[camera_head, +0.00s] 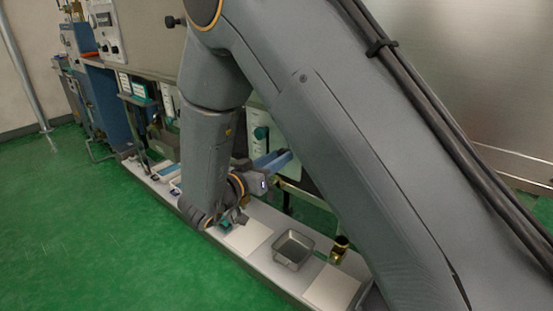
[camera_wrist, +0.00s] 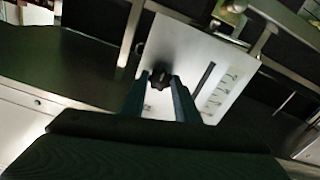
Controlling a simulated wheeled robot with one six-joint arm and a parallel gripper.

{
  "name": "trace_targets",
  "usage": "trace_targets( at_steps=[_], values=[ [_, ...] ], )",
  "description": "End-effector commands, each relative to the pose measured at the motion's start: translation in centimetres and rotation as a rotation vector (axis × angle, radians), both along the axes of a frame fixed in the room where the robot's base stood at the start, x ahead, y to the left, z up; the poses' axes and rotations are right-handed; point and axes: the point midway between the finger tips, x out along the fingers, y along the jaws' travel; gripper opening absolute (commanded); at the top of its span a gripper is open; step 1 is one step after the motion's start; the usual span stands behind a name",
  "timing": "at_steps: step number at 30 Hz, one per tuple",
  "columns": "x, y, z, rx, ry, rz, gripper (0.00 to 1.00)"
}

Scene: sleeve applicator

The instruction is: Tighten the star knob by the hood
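A dark star knob (camera_wrist: 159,78) sits on a pale plate (camera_wrist: 186,60) with a dark slot and scale marks, in the wrist view. My gripper (camera_wrist: 161,77) points at the plate, its two bluish fingers apart with the knob showing between their tips. I cannot tell whether the fingers touch the knob. In the head view my gripper (camera_head: 272,160) is partly hidden by my arm, in front of the machine's pale panel (camera_head: 288,155). The star knob cannot be made out there. I cannot make out a hood for certain.
A long pale bench (camera_head: 255,262) runs below, with a metal tray (camera_head: 293,250), a brass-coloured part (camera_head: 339,249) and pale sheets. A teal knob (camera_head: 261,132) is on a panel behind my arm. The green floor (camera_head: 80,230) at left is clear.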

Motion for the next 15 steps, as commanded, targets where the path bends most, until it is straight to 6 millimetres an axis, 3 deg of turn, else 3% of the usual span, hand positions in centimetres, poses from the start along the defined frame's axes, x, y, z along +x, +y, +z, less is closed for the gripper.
trace_targets(
  at_steps=[15],
  values=[
    [-0.01,0.15,0.12,0.104,-0.081,0.003,0.06]
  ],
)
